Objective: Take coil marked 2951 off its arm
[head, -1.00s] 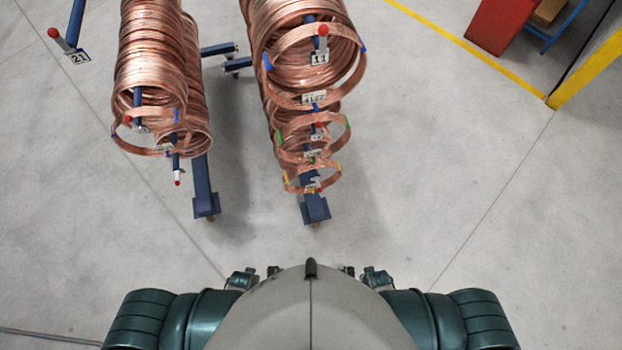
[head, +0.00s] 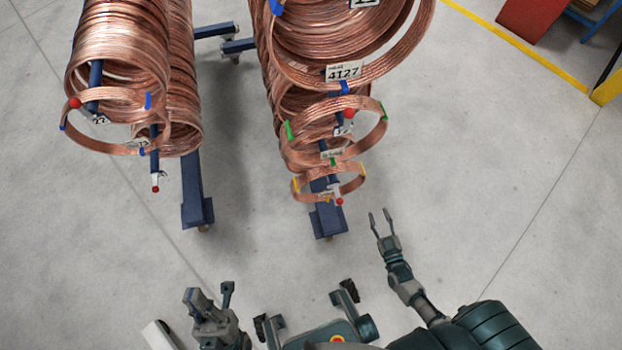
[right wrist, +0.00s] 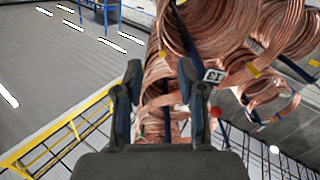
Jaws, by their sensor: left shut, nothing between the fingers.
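Copper coils hang on blue rack arms. I cannot read 2951 on any tag. A large coil (head: 405,62) bears the tag 4127 (head: 344,72). Below it a smaller coil with green tape (head: 372,137) carries a tag (head: 333,153) too small to read. The lowest small coil with yellow tape (head: 352,186) hangs around the arm's end. My right gripper (head: 381,222) is open and empty, lower right of that coil, apart from it. Its open fingers also show in the right wrist view (right wrist: 161,80), with coils beyond. My left gripper (head: 195,298) is shut and empty at lower left.
A second rack column of coils (head: 118,60) stands at the left, with red-tipped arm ends (head: 155,189). Blue rack feet (head: 328,222) stand on the floor. A red cabinet (head: 530,18) is at top right. Floor right of the coils is clear.

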